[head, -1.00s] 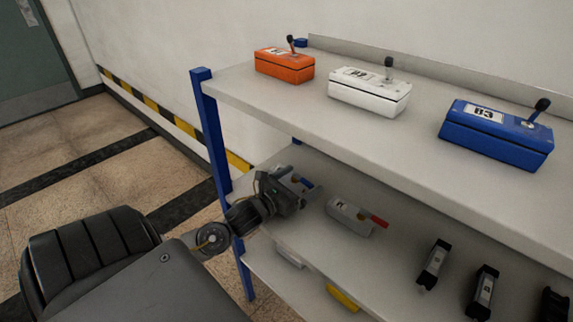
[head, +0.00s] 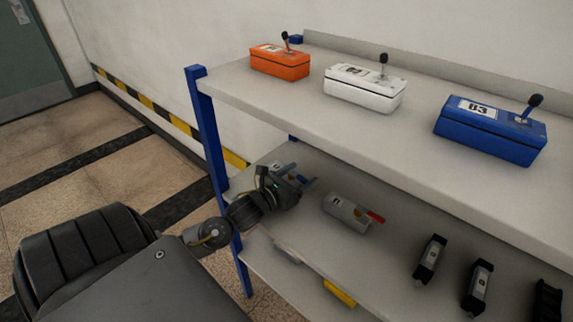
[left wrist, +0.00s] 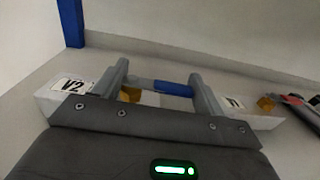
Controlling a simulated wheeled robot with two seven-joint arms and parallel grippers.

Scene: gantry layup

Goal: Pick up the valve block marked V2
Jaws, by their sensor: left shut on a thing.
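The valve block marked V2 (left wrist: 72,86) is light grey, with a brass fitting and a blue lever (left wrist: 173,89). It is on the middle shelf in the head view (head: 277,167), mostly hidden by my left gripper (head: 299,181). In the left wrist view my left gripper (left wrist: 160,88) has its two grey fingers on either side of the fitting and lever, shut on the block. I cannot tell whether the block is clear of the shelf. My right gripper is not in view.
A grey valve block with a red lever (head: 346,212) lies close to the right. Black units (head: 430,259) stand further right. Above is the top shelf (head: 240,88) with orange (head: 280,62), white (head: 364,88) and blue (head: 490,131) boxes. A blue post (head: 207,130) stands left of my gripper.

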